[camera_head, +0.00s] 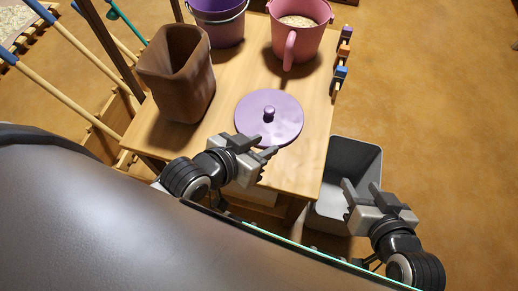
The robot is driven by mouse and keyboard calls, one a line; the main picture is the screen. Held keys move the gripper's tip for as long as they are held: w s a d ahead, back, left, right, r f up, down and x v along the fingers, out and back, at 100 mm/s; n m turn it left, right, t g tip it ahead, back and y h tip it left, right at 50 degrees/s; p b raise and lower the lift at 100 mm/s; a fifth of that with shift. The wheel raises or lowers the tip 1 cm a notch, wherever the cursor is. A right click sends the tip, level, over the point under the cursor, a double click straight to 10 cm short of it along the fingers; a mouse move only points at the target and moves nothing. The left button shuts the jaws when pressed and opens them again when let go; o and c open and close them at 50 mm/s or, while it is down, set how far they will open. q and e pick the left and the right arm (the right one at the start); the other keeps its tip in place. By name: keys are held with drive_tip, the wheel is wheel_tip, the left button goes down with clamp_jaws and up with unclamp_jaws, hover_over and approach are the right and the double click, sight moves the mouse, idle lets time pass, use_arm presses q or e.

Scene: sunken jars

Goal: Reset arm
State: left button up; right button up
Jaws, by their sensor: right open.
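My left gripper (267,144) is over the front edge of the wooden table, close to a round purple lid with a knob (284,109). Its fingers look apart with nothing between them. My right gripper (359,184) is open and empty, above the right part of a grey bin (345,153). The lid lies flat on the table; I cannot tell whether the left fingertips touch it.
On the wooden table (232,82) stand a brown tapered pot (165,85), a purple bucket (222,30) and a pink jug (300,38) with pale grainy contents. Small coloured blocks (341,76) line the right edge. Long-handled tools (60,86) lean at left. Floor at right is clear.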

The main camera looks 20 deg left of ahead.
use_arm(q)
drive_tip(key=shift+s+d+f, duration=0.1)
drive_tip(key=shift+s+f, duration=0.25)
drive_tip(key=shift+s, duration=0.2)
